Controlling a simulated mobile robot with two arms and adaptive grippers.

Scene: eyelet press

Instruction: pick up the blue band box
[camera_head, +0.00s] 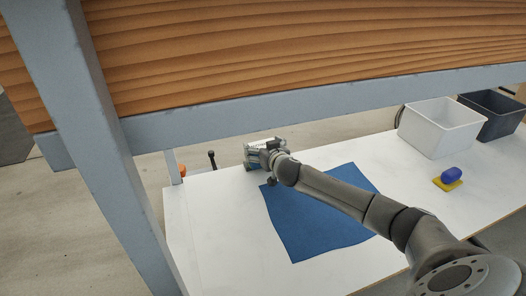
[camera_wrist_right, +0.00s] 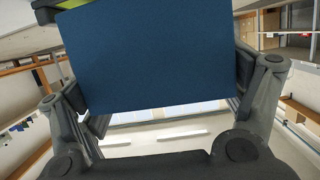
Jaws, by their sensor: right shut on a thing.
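In the right wrist view, a flat dark blue face of the blue band box (camera_wrist_right: 155,58) fills the space between the fingers of my right gripper (camera_wrist_right: 165,95). The fingers are shut on its two sides. A green edge shows behind its upper left corner. In the head view, my right gripper (camera_head: 262,155) is small, at the far left part of the white table, just beyond the blue mat. The box is not clearly made out there. My left gripper is not in view.
A blue mat (camera_head: 300,228) lies on the white table (camera_head: 222,240). A white bin (camera_head: 440,137) and a dark bin (camera_head: 492,103) stand at the right, with a blue-and-yellow item (camera_head: 449,180) in front. A black-knobbed lever (camera_head: 212,160) stands at the left. A grey frame post (camera_head: 100,130) blocks part of the view.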

